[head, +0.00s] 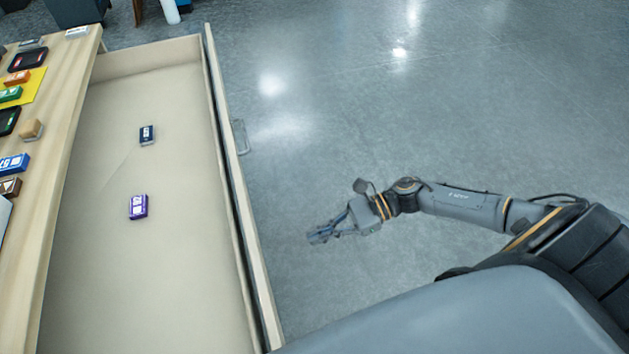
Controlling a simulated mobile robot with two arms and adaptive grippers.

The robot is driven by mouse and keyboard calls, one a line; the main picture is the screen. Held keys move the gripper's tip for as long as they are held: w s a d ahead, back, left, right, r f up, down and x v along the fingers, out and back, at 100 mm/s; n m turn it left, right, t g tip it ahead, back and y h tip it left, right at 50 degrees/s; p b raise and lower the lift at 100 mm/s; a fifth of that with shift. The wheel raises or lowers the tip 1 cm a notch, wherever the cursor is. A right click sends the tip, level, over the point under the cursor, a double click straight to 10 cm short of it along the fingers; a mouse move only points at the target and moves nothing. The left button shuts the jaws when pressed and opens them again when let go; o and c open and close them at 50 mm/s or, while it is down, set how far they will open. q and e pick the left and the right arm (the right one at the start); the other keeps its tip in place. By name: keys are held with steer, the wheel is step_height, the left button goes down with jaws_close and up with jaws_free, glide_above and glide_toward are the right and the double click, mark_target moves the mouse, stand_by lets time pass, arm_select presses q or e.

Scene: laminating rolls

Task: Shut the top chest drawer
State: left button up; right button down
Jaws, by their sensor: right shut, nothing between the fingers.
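The top chest drawer (180,60) stands pulled far out from the chest (72,110), whose wooden top runs along the left of the head view. The drawer's front panel (226,165) is on its right side, with a grey handle (240,137) on the outer face. Inside lie a dark blue box (147,135) and a purple box (138,207), well apart. My right gripper (318,236) is shut and empty, over the floor to the right of the drawer front, apart from it and pointing toward it. My left gripper is not in view.
On the chest top are a blue box (13,164), a tan block (31,129), a yellow sheet (33,86) with small boxes, and several other items. The grey floor (400,110) right of the drawer is clear. A dark object (78,11) stands at the back left.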

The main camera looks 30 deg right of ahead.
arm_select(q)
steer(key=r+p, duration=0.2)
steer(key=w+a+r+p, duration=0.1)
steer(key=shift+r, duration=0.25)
arm_select(e)
steer(key=r+x, duration=0.1)
steer(key=x, duration=0.9)
steer(key=shift+w+a, duration=0.2)
steer(key=shift+a, duration=0.2)
